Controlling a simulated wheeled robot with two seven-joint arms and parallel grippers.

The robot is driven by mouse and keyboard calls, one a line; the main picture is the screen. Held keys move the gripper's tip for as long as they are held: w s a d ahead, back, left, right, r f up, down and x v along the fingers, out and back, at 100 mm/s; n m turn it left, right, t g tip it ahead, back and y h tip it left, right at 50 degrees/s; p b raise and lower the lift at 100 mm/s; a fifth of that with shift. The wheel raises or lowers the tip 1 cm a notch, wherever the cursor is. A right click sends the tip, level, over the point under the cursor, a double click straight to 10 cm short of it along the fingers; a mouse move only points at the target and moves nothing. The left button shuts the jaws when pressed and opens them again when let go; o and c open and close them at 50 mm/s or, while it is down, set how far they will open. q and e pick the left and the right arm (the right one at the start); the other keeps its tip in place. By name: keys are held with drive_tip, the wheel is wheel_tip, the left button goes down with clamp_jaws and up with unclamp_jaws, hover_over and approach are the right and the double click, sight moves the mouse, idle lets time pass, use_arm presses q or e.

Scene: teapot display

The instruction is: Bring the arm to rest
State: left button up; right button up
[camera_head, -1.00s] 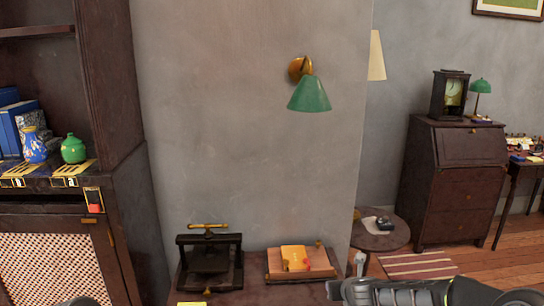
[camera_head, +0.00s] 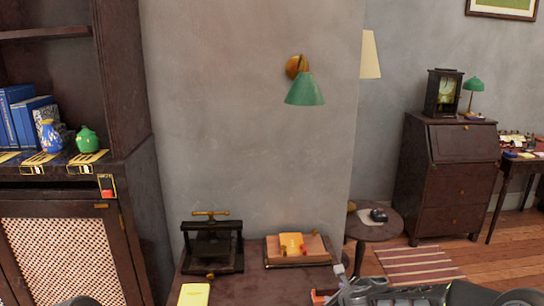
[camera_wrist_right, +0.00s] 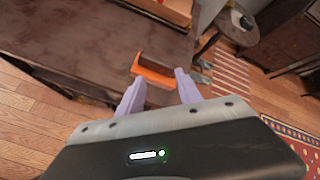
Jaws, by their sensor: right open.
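My right gripper (camera_head: 341,284) is at the bottom of the head view, over the right front part of the dark wooden table (camera_head: 245,287). In the right wrist view its two pale fingers (camera_wrist_right: 158,88) are apart, with nothing visibly clamped between them. An orange and brown object (camera_wrist_right: 152,72) lies at the table edge just beyond the fingertips. It also shows in part beside the gripper in the head view (camera_head: 321,296). I cannot tell whether a finger touches it. My left gripper is not in view.
A black press (camera_head: 211,248), a wooden tray (camera_head: 318,252) with an orange-yellow item, and a yellow pad (camera_head: 194,295) sit on the table. A cabinet (camera_head: 70,240) stands left. A round side table (camera_head: 376,228) and bureau (camera_head: 447,180) stand right. Striped rug (camera_head: 420,265) lies on open floor.

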drive_tip(key=s+a+f+n+g+y, duration=0.1)
drive_tip(key=s+a+f+n+g, duration=0.15)
drive_tip(key=s+f+n, duration=0.6)
drive_tip(key=s+a+f+n+g+y, duration=0.15)
drive_tip(key=s+a+f+n, duration=0.25)
drive_tip(key=s+f+n, duration=0.45)
drive_tip(key=s+a+f+n+g, duration=0.1)
drive_tip(key=s+f+n, duration=0.1)
drive_tip(key=s, duration=0.6)
drive_tip(key=s+a+f+n+g, duration=0.2)
drive_tip(key=s+n, duration=0.2)
drive_tip(key=s, duration=0.4)
drive_tip(key=s+a+f+n+g, duration=0.1)
drive_tip(key=s+f+n+g, duration=0.1)
drive_tip(key=s, duration=0.7)
drive_tip(key=shift+a+f+n+y, duration=0.35)
drive_tip(key=shift+f+n+y, duration=0.1)
drive_tip(key=shift+n, duration=0.15)
drive_tip(key=shift+w, duration=0.1)
